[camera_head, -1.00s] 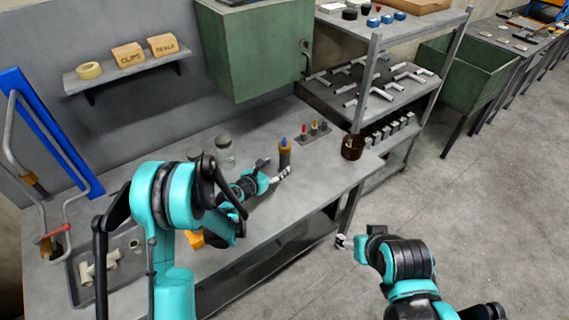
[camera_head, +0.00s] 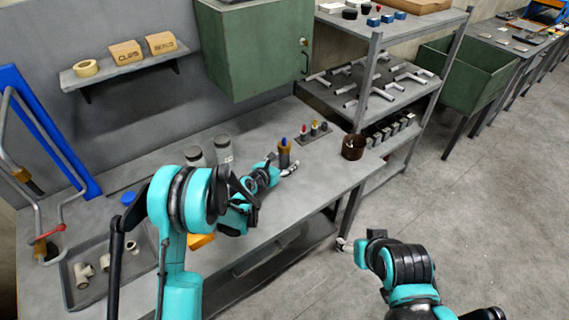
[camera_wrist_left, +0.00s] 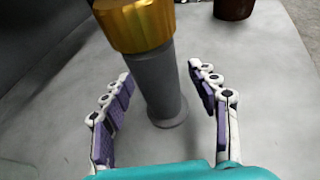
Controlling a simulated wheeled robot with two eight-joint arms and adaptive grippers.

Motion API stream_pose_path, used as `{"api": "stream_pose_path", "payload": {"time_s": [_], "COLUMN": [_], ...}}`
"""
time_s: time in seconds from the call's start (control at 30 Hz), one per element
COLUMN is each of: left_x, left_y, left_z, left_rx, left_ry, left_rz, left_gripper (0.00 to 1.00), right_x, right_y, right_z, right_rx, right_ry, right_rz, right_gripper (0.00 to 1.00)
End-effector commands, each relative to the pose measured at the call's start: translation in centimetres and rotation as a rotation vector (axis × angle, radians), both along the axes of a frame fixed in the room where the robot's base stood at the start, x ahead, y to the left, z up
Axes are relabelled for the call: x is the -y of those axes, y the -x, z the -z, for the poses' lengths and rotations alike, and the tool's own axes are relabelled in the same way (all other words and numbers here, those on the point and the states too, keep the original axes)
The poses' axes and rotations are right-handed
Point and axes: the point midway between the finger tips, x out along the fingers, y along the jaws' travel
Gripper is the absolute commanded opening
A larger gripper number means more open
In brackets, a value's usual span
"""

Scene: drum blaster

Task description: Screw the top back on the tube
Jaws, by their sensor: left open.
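The tube (camera_head: 284,160) stands upright on the workbench, a grey cylinder with a flared foot. A gold-brown collar sits on its upper part, with a blue tip above it in the head view. In the left wrist view the grey tube (camera_wrist_left: 160,90) and gold collar (camera_wrist_left: 138,24) rise between my fingers; the upper end is cut off. My left gripper (camera_head: 289,169) is open at the tube, one finger on each side, also seen in the left wrist view (camera_wrist_left: 164,75). My right gripper (camera_head: 342,244) is away from the bench, over the floor; its jaw state is too small to tell.
Behind the tube a small rack (camera_head: 314,132) holds tipped pegs. A brown cup (camera_head: 353,147) stands near the bench's right end. Two jars (camera_head: 222,149) stand at left. A tray (camera_head: 68,272) holds pipe fittings. The bench (camera_head: 305,205) is clear in front of the tube.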

Motion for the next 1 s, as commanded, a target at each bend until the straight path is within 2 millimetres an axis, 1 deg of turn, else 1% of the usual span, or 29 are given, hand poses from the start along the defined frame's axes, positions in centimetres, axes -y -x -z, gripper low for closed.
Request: {"api": "stream_pose_path", "payload": {"time_s": [0.1,0.13,0.17,0.2,0.27,0.3,0.33,0.37,0.77,0.87,1.0], "left_x": [0.0,0.0,0.0,0.0,0.0,0.0,0.0,0.0,0.0,0.0,0.0], "left_y": [0.0,0.0,0.0,0.0,0.0,0.0,0.0,0.0,0.0,0.0,0.0], "left_z": [0.0,0.0,0.0,0.0,0.0,0.0,0.0,0.0,-0.3,-0.7,-2.0], "left_rx": [0.000,0.000,0.000,0.000,0.000,0.000,0.000,0.000,0.000,0.000,0.000], "left_ry": [0.000,0.000,0.000,0.000,0.000,0.000,0.000,0.000,0.001,0.001,0.001], "left_rz": [0.000,0.000,0.000,0.000,0.000,0.000,0.000,0.000,0.000,0.000,0.000], "left_gripper": [0.60,0.57,0.49,0.39,0.23,0.12,0.04,0.00,0.00,0.00,0.00], "right_x": [0.0,0.0,0.0,0.0,0.0,0.0,0.0,0.0,0.0,0.0,0.0], "right_y": [0.0,0.0,0.0,0.0,0.0,0.0,0.0,0.0,0.0,0.0,0.0], "right_z": [0.0,0.0,0.0,0.0,0.0,0.0,0.0,0.0,-0.1,-0.4,-1.0], "right_rx": [0.000,0.000,0.000,0.000,0.000,0.000,0.000,0.000,0.000,0.000,0.000], "right_ry": [0.000,0.000,0.000,0.000,0.000,0.000,0.000,0.000,0.000,0.000,0.000], "right_rz": [0.000,0.000,0.000,0.000,0.000,0.000,0.000,0.000,0.000,0.000,0.000], "right_gripper": [0.65,0.65,0.65,0.65,0.65,0.65,0.65,0.65,0.65,0.65,0.65]}}
